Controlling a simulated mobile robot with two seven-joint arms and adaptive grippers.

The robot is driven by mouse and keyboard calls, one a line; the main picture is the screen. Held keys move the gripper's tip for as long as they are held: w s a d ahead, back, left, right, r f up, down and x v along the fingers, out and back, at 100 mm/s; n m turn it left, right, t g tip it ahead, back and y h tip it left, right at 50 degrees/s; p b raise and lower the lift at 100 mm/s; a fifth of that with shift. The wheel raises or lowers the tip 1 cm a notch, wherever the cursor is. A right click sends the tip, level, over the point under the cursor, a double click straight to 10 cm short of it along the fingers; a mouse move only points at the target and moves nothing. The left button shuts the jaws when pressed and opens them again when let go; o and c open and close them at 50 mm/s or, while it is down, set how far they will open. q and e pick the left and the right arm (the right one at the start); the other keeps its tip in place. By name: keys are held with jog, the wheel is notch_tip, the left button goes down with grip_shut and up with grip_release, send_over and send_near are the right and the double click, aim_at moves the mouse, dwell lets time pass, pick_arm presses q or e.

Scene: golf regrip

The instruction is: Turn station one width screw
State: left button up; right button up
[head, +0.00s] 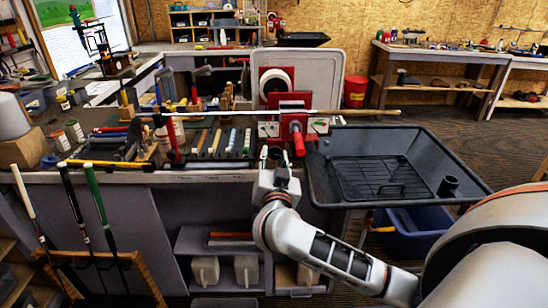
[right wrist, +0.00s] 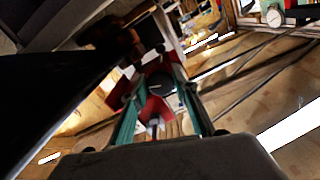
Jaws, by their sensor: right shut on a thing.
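A red vise (head: 293,103) stands on the bench edge with a golf shaft (head: 355,112) lying across it. A red handle (head: 298,140) points out from its front. My right gripper (head: 273,154) is just below and in front of the vise's left side. In the right wrist view, the right gripper's green fingers (right wrist: 160,103) are on either side of a dark round knob (right wrist: 162,84) with red parts around it. They are shut on this knob, which appears to be the width screw. The exact contact is blurred. My left gripper is not in view.
A black tray (head: 330,180) adjoins the bench on the right, close to my right arm. Tools crowd the bench (head: 210,175) left of the vise. Clubs (head: 75,205) lean in a rack at the left. A red bucket (head: 355,92) stands behind.

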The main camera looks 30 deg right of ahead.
jog(key=shift+n, duration=1)
jog(key=o, duration=1.1)
jog(key=shift+c, duration=0.2)
jog(key=v, duration=1.2)
